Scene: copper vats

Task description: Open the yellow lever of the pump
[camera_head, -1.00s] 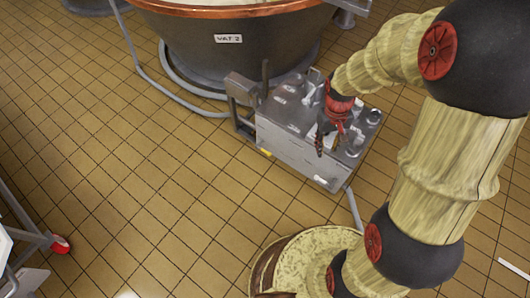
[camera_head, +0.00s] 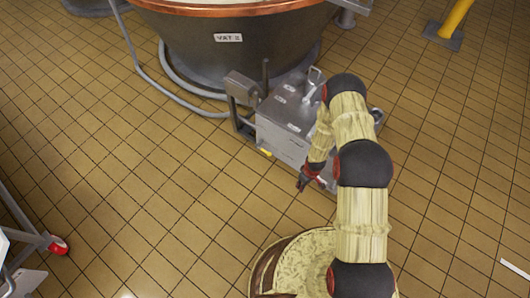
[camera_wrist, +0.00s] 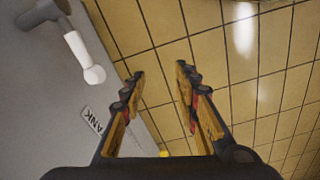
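The pump is a grey metal box (camera_head: 284,143) on the floor in front of the vat. A small yellow piece (camera_head: 266,153), likely the lever, shows low at its left front edge. A small yellow patch (camera_wrist: 164,153) also shows low between the fingers in the wrist view; I cannot tell how the lever is set. My gripper (camera_head: 301,184) is in front of the pump's front face, to the right of the yellow piece. My arm hides the pump's right part.
The dark vat with a copper rim (camera_head: 228,45) stands behind the pump, with a grey hose (camera_head: 150,80) at its left. A white-ended handle (camera_wrist: 85,57) and a label (camera_wrist: 93,119) are on the grey pump surface.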

